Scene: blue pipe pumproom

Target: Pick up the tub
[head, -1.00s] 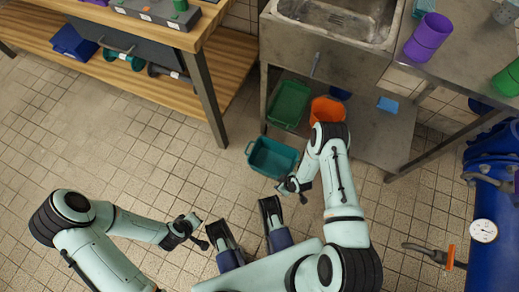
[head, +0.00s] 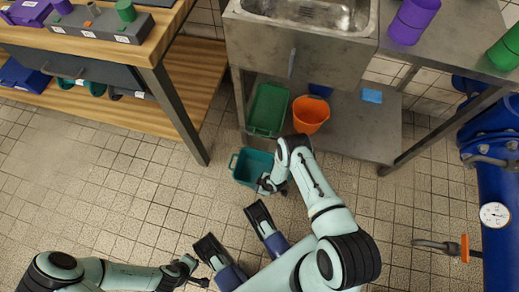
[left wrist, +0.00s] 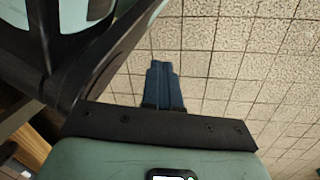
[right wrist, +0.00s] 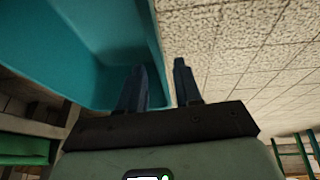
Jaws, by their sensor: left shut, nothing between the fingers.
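The teal tub (head: 240,172) stands upright on the tiled floor in front of the sink stand. Its wall and inside fill the upper left of the right wrist view (right wrist: 90,45). My right gripper (head: 264,186) is at the tub's near right edge. In the right wrist view its fingers (right wrist: 158,82) are apart and empty, with the tub's wall edge showing between them; whether they touch it I cannot tell. My left gripper (head: 203,281) is low over bare floor, away from the tub. In the left wrist view its fingers (left wrist: 163,85) are together, holding nothing.
A green tray (head: 268,108) and an orange bucket (head: 310,114) are on the sink stand's lower shelf (head: 360,138), behind the tub. A wooden workbench (head: 165,45) stands at the left. Blue pipework (head: 497,190) is at the right. The floor left of the tub is clear.

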